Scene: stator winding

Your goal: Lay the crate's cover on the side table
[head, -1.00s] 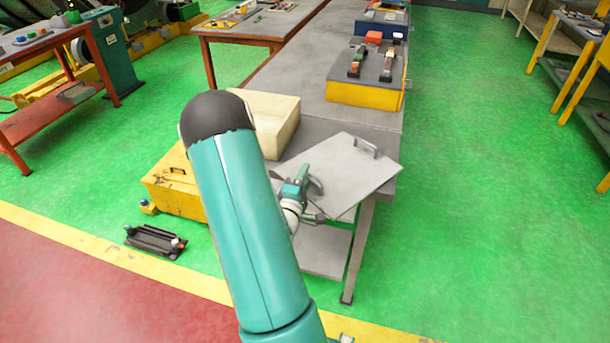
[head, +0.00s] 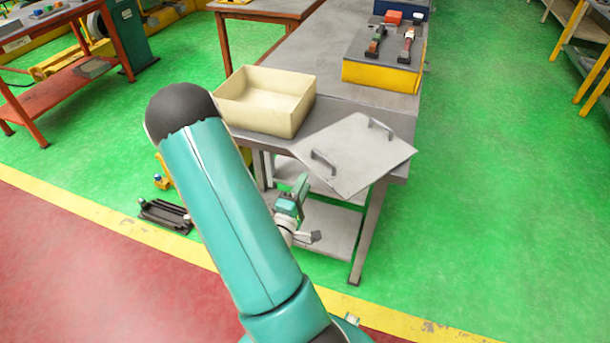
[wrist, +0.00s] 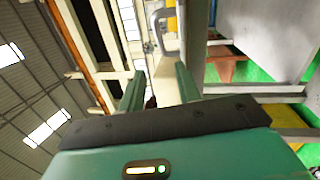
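The cover (head: 352,155) is a flat grey plate with two bar handles. It lies askew on the near end of the grey side table (head: 345,103), with its near corner past the front edge. The crate (head: 262,117) is a cream open box behind and left of the cover, and looks empty. My gripper (head: 303,182) is below and in front of the cover's near handle, apart from it. In the wrist view my gripper's two green fingers (wrist: 160,85) are spread with nothing held between them. A grey handle (wrist: 163,32) shows beyond the fingertips.
A yellow box with tools on its grey top (head: 382,72) stands farther back on the table. A lower shelf (head: 330,225) is under the cover. A dark metal fixture (head: 165,215) lies on the floor at left. Green floor (head: 480,200) at right is clear.

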